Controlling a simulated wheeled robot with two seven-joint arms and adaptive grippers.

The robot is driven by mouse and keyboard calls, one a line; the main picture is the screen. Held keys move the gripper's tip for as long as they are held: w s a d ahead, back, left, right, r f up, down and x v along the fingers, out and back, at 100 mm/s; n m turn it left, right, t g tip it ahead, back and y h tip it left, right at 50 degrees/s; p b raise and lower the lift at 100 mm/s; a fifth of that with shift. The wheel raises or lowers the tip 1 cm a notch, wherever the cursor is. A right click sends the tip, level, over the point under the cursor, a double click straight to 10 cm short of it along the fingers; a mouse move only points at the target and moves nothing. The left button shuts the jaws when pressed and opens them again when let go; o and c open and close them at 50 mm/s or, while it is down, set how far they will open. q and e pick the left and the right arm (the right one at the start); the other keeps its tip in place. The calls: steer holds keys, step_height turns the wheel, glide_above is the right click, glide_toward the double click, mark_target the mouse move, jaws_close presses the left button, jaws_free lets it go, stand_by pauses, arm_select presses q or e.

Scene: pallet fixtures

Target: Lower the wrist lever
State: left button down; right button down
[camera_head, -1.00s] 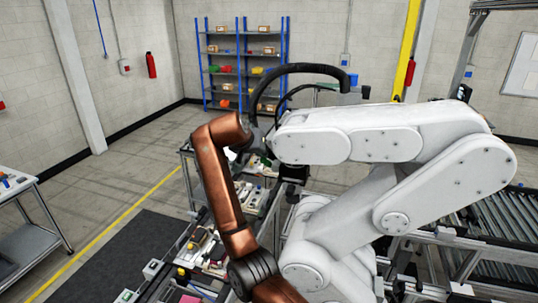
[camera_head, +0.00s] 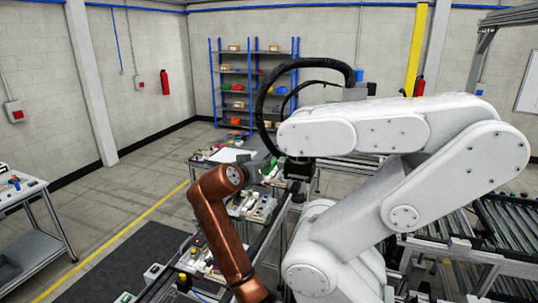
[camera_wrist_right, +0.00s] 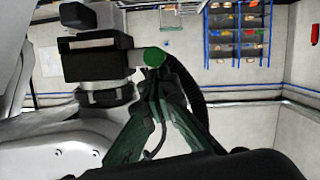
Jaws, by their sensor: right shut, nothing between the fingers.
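The white robot arm (camera_head: 375,130) stands at the right of centre in the head view. Its dark wrist end (camera_head: 298,168) hangs low at the left end of the upper link. In the right wrist view a pale stub with a green round end (camera_wrist_right: 155,57) sticks out beside a black block (camera_wrist_right: 97,58) on that arm. I cannot tell for sure whether this is the lever. My right gripper (camera_head: 264,168) is shut and empty, close beside the white arm's wrist. Its green-tinted fingers (camera_wrist_right: 152,82) point at the green end; contact is unclear. My left gripper is out of view.
A black hose (camera_head: 290,72) loops above the white arm. Workbenches with small fixtures (camera_head: 255,207) lie below and behind my right arm. A roller conveyor (camera_head: 505,230) is at the right, a side table (camera_head: 38,188) at the left. Floor on the left is open.

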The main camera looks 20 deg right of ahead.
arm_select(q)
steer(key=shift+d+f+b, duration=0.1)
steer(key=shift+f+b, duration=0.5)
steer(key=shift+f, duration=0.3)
arm_select(e)
steer(key=shift+s+a+f+t+h, duration=0.1)
steer(key=shift+a+f+t+h, duration=0.1)
steer(key=shift+f+t+h, duration=0.1)
steer(key=shift+r, duration=0.15)
